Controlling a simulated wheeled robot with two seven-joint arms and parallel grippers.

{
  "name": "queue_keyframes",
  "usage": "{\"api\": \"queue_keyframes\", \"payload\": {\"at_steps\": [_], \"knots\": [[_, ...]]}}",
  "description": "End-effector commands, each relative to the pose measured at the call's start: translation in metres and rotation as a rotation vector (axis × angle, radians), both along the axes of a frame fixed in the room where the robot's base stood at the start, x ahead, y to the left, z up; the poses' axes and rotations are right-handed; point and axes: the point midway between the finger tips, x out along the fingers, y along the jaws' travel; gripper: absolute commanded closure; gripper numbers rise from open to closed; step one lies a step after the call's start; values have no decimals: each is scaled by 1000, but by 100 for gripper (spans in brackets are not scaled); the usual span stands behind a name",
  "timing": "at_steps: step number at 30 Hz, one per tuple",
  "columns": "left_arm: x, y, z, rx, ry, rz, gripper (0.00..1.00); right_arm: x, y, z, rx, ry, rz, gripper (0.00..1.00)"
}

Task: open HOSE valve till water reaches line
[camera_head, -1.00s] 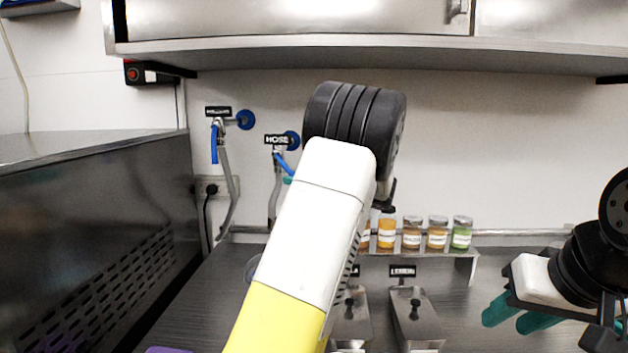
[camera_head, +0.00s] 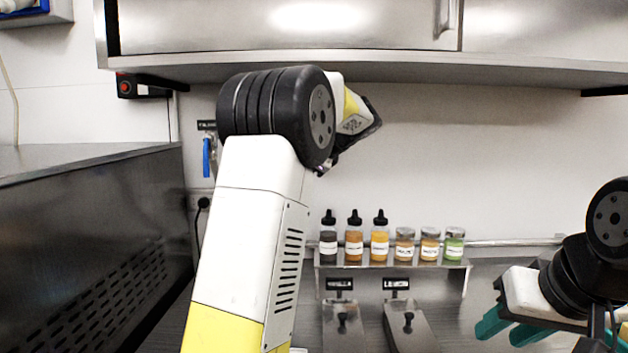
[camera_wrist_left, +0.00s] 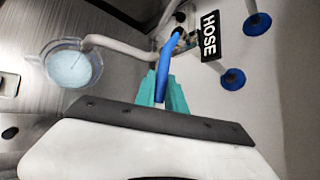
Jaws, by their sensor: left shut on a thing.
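In the left wrist view, the HOSE valve's blue lever (camera_wrist_left: 172,58) runs down from the valve body beside the black HOSE label (camera_wrist_left: 211,35). The teal fingers of my left gripper (camera_wrist_left: 163,90) are shut on the lever's lower end. A grey spout pipe (camera_wrist_left: 115,42) curves from the valve to a clear round container (camera_wrist_left: 70,68) holding pale blue water; I cannot make out a fill line. In the head view my left arm hides the HOSE valve, container and left gripper. My right gripper (camera_head: 508,326) is at the lower right, empty, its teal fingers slightly apart.
Another blue-handled valve (camera_head: 207,157) is on the wall left of my arm. A shelf (camera_head: 390,271) with several sauce bottles and jars stands right of it, with metal lidded bins (camera_head: 408,332) below. A steel cabinet (camera_head: 290,68) overhangs the counter. A machine (camera_head: 90,230) stands at the left.

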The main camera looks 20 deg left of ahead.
Motion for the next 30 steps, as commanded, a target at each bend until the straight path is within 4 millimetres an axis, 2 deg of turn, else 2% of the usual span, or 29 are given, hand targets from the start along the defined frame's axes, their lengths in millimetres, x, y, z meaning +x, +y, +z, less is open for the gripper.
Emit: {"api": "queue_keyframes", "payload": {"at_steps": [9, 24, 25, 27, 28, 30], "knots": [[0, -1, 9, -107, -29, -1, 100, 0, 0, 0, 0, 0, 0, 64], [1, -1, 11, -126, -35, -1, 100, 0, 0, 0, 0, 0, 0, 64], [1, -1, 11, -126, -35, -1, 83, 0, 0, 0, 0, 0, 0, 64], [1, -1, 11, -126, -34, 0, 70, 0, 0, 0, 0, 0, 0, 64], [1, -1, 11, -125, -34, -1, 64, 0, 0, 0, 0, 0, 0, 64], [0, -1, 11, -125, -34, -1, 64, 0, 0, 0, 0, 0, 0, 64]]}}
